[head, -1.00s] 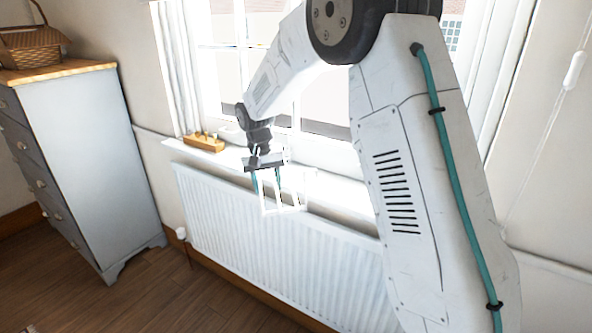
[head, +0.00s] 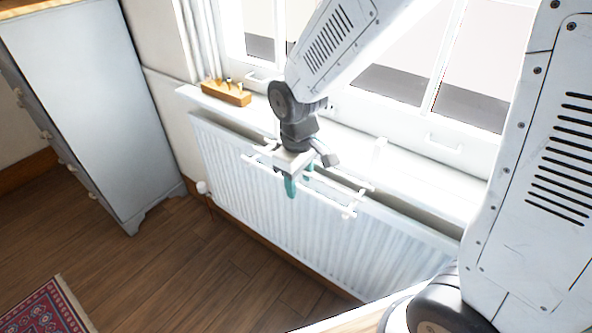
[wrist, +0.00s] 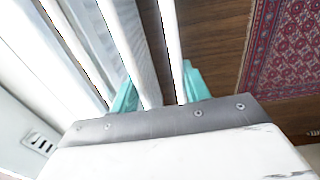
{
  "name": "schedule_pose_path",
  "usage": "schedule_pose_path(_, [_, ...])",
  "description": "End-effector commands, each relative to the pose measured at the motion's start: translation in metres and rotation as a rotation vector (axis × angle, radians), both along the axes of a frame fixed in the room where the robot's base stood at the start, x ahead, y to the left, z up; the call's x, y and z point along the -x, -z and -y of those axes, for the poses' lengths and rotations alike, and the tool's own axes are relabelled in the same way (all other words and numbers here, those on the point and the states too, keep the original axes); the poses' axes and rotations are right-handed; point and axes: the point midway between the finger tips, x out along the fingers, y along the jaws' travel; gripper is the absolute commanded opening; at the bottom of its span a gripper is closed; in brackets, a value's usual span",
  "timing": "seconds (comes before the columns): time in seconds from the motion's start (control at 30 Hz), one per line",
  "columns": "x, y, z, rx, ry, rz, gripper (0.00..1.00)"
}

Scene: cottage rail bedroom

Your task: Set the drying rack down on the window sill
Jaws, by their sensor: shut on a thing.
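The white drying rack (head: 345,179) is in my gripper (head: 298,187), in front of the radiator's upper part and the edge of the window sill (head: 415,175). Its thin bars reach out on both sides of the gripper. A white upright piece rises at the sill's edge; I cannot tell whether the rack touches the sill. In the wrist view the teal fingers of my gripper (wrist: 158,92) are on either side of white rack bars (wrist: 172,45). The arm hides part of the sill and rack.
A wooden block with small pegs (head: 226,93) stands on the sill's left end. The white radiator (head: 240,170) is below the sill. A grey chest of drawers (head: 95,110) stands at left. A red patterned rug (head: 45,308) lies on the wooden floor. The sill's right part looks clear.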

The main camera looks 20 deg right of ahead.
Motion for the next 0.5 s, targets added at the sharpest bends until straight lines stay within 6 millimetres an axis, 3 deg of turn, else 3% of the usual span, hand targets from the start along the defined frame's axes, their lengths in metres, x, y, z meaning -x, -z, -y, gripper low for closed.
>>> schedule_pose_path(0.5, [-0.009,0.000,0.015,0.001,0.009,0.002,0.25])
